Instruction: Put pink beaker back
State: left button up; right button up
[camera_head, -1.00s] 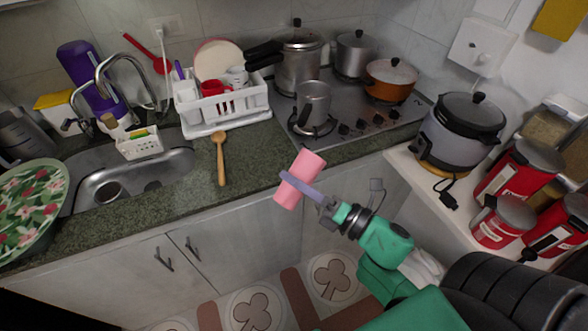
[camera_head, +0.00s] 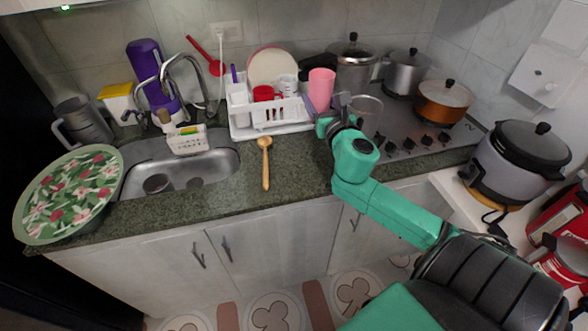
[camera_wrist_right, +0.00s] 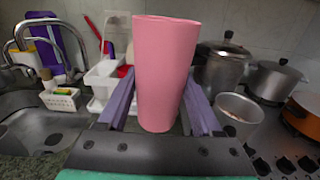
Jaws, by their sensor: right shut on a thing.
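The pink beaker (camera_head: 321,88) is upright at the right end of the white dish rack (camera_head: 272,127) in the head view. In the right wrist view the beaker (camera_wrist_right: 164,70) stands upright between the two purple fingers of my right gripper (camera_wrist_right: 160,105). My right gripper (camera_head: 325,118) is shut on the beaker. I cannot tell whether the beaker's base touches the rack or is held above it. My left gripper is not in view.
The rack holds a plate (camera_head: 272,68), a red mug (camera_head: 265,93) and other dishes. Pots stand on the stove to the right, with a metal pot (camera_wrist_right: 238,113) close to my right gripper. A wooden spoon (camera_head: 266,165) lies on the counter before the rack.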

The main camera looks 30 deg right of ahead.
notch_tip(320, 180, down, 20)
jog(key=b, duration=0.8)
jog(key=shift+w, duration=0.15)
jog(key=shift+b, duration=0.3)
jog(key=shift+f, duration=0.1)
jog(key=o, duration=1.4)
jog(key=shift+o, duration=0.2)
